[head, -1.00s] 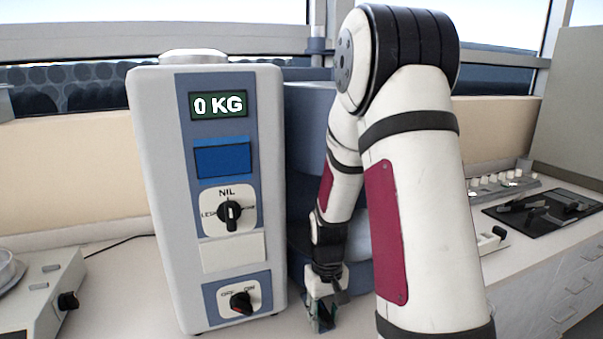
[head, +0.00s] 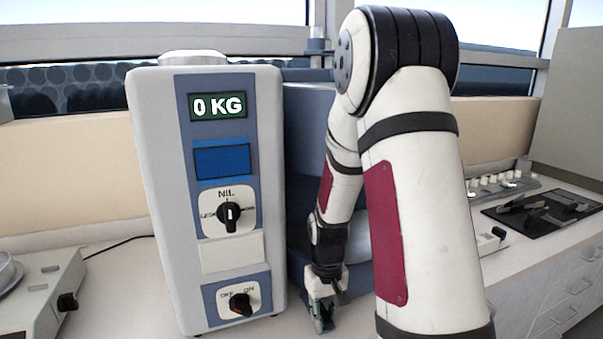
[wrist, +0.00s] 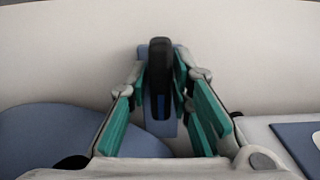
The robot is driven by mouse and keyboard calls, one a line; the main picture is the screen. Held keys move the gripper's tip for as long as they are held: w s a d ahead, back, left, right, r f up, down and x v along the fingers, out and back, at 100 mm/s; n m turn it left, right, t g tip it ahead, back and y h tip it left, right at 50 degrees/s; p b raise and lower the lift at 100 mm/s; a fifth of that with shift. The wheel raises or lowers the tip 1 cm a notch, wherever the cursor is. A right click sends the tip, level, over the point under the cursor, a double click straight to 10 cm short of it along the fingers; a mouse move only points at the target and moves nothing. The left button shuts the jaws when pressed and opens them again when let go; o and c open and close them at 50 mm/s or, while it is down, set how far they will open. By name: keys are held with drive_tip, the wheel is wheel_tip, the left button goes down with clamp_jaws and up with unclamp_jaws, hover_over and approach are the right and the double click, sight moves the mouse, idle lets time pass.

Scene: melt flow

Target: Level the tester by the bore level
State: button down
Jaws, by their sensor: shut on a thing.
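A blue-grey rounded body (head: 308,130), which may be the tester, stands behind my arm, largely hidden. My gripper (head: 322,318) is low beside its base, at the right of a white and blue unit. In the wrist view my gripper (wrist: 161,90) has teal pads on both sides of an upright black knob or lever (wrist: 160,65), and is shut on it. The black part stands on a blue-grey strip (wrist: 162,128) against a pale surface. I cannot pick out a bore level in either view.
The white and blue unit (head: 150,200) reads "0 KG" and has two dials. A pale device (head: 40,290) stands at the left counter edge. A black tray (head: 545,208) and a row of small pale pieces (head: 500,182) lie at the right. My arm fills the middle.

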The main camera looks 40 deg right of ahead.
drive_tip(key=shift+a+m, duration=0.1)
drive_tip(key=shift+m, duration=1.3)
drive_tip(key=shift+w+m, duration=0.1)
drive_tip(key=shift+m, duration=1.3)
drive_tip(key=shift+m, duration=1.4)
